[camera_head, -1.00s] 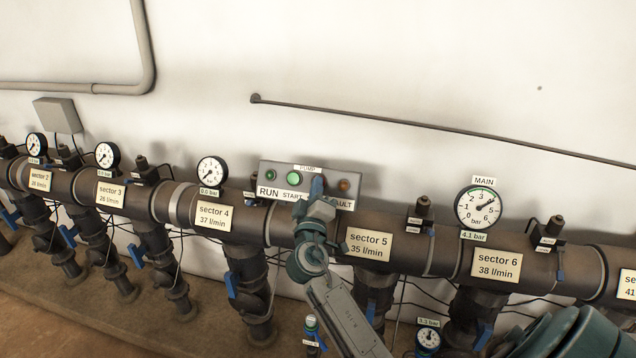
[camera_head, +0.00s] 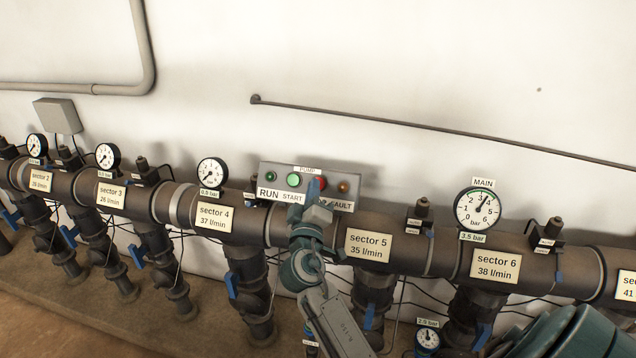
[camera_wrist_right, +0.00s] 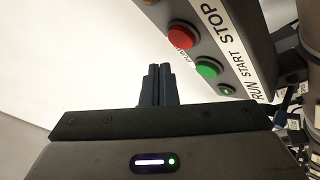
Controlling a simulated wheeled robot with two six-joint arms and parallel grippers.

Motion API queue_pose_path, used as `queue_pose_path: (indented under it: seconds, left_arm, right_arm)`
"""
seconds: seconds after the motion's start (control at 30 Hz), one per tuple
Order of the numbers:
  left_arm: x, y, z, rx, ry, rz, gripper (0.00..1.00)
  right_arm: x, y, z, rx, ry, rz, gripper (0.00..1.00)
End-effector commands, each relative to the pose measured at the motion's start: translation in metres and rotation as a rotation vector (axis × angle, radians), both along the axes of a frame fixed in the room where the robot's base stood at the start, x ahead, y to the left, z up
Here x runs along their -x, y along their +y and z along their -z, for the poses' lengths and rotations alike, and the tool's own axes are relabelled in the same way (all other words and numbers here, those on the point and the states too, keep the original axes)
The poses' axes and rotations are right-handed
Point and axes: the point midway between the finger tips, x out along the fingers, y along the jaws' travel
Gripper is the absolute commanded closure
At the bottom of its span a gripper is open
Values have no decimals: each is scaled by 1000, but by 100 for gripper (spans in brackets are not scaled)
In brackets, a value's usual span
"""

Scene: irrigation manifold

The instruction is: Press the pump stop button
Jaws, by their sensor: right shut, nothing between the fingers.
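The pump panel (camera_head: 333,173) is a grey box on the wall above the pipe. Its red stop button (camera_head: 321,184) is partly hidden behind my right gripper (camera_head: 314,186). The fingertips look apart from the button there. The green start button (camera_head: 293,180) is left of the red one. My left gripper is not in view.
A green run lamp (camera_head: 271,176) and an amber fault lamp (camera_head: 343,187) flank the buttons. The main gauge (camera_head: 478,209) reads 3.5 bar. The thick manifold pipe (camera_head: 325,232) with valves and labels runs below the panel. The wall above is mostly clear.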

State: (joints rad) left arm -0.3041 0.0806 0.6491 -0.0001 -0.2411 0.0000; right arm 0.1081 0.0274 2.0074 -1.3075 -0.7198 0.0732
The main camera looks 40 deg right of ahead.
Motion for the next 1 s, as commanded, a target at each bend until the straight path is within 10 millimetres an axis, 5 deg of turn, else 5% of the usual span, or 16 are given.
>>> queue_pose_path:
  seconds: [0.33,1.0]
  left_arm:
    - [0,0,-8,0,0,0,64]
    - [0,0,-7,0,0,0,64]
  right_arm:
    - [17,20,-16,-2,0,1,100]
    - [18,21,-17,0,0,1,100]
